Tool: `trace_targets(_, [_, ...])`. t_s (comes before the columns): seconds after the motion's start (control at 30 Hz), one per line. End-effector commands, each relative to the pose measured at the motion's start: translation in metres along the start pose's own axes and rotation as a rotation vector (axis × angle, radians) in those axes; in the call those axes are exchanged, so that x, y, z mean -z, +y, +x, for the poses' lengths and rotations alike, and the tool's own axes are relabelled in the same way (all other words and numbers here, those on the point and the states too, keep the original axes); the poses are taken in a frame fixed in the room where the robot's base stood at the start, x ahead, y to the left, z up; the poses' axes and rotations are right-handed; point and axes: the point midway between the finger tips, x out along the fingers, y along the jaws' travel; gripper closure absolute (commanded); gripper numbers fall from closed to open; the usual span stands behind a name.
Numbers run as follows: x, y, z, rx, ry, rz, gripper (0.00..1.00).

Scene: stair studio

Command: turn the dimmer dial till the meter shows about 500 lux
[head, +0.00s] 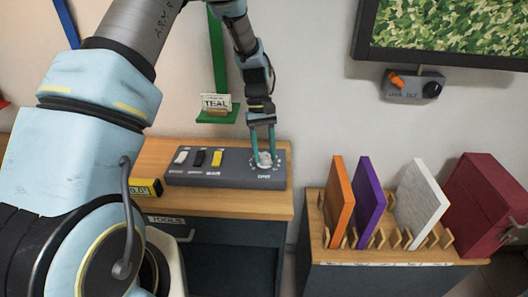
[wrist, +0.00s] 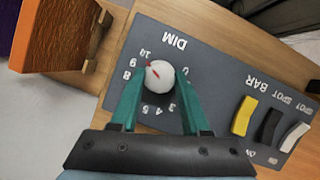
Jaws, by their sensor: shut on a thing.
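The dimmer dial (wrist: 160,76) is a round whitish knob on a grey control panel (wrist: 190,50), by the word DIM. Its red mark points to the upper left in the wrist view, near 9 and 10 on the printed scale. My gripper (wrist: 160,88) is shut on the knob, one teal finger on each side. In the head view my gripper (head: 262,150) reaches down onto the dial (head: 265,160) at the panel's right end. A yellow device with a small display (head: 146,188), perhaps the meter, is partly hidden by my arm; its reading is unclear.
Yellow (wrist: 244,115), black (wrist: 268,129) and white (wrist: 294,137) switches sit on the same panel. A rack (head: 390,240) with upright coloured boards stands to the right. A green shelf (head: 205,115) with a TEAL card is on the wall behind.

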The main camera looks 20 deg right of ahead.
Motion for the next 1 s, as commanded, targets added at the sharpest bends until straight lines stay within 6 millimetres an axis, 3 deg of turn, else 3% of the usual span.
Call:
trace_targets(0.57, [-0.0003,-0.0003,0.0008,0.014,-0.002,0.029,1.0])
trace_targets(0.6, [-0.0003,-0.0003,0.0009,0.013,-0.002,0.029,0.52])
trace_targets(0.83, [-0.0002,0.0,0.0005,0.013,-0.001,0.029,0.26])
trace_targets(1.0, [-0.0001,0.0001,0.0003,0.012,0.0,0.029,0.24])
